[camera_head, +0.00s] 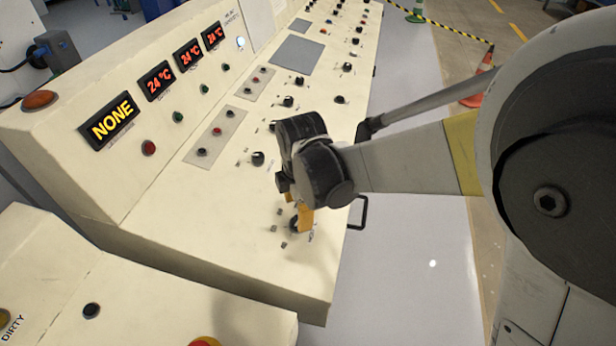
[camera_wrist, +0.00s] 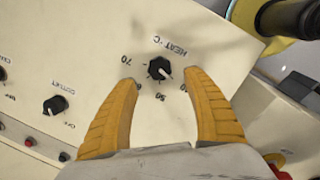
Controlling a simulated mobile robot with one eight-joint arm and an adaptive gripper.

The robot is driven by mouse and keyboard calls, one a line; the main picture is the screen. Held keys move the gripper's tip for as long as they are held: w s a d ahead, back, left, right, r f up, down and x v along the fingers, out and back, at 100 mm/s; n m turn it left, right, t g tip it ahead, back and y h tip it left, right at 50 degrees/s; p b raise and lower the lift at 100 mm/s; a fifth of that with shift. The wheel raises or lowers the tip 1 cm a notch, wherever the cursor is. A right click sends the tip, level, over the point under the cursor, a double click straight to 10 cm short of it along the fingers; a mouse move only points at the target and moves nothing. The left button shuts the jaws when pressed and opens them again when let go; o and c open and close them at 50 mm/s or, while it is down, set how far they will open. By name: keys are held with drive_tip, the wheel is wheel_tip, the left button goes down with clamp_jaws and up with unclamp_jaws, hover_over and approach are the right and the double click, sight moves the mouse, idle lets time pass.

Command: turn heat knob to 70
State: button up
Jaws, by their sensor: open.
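The heat knob (camera_wrist: 160,69) is a small black knob on a cream panel in the wrist view, beside the printed label "HEAT °C". Its white mark points to the lower right. The printed 70 (camera_wrist: 125,60) is to the knob's left, the 50 (camera_wrist: 160,97) below it in the picture. My gripper (camera_wrist: 160,77) is open, its yellow fingers on either side of the knob with gaps to it; contact is not visible. In the head view my gripper (camera_head: 302,214) is over the console's near end and partly hides the knob there.
The console (camera_head: 150,225) carries several other knobs, buttons and displays reading NONE and 24 °C. Another black knob (camera_wrist: 55,105) is left of my fingers in the wrist view. A black handle (camera_head: 359,212) sticks out at the console's right edge, with floor beyond.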

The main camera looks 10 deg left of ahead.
sight(297, 221)
drive_tip(key=f, duration=0.2)
drive_tip(key=f+b, duration=0.1)
drive_tip(key=f, duration=0.1)
drive_tip(key=f+b, duration=0.1)
drive_tip(key=f, duration=0.1)
drive_tip(key=shift+w+a, duration=0.2)
drive_tip(key=shift+w, duration=0.2)
drive_tip(key=c, duration=1.2)
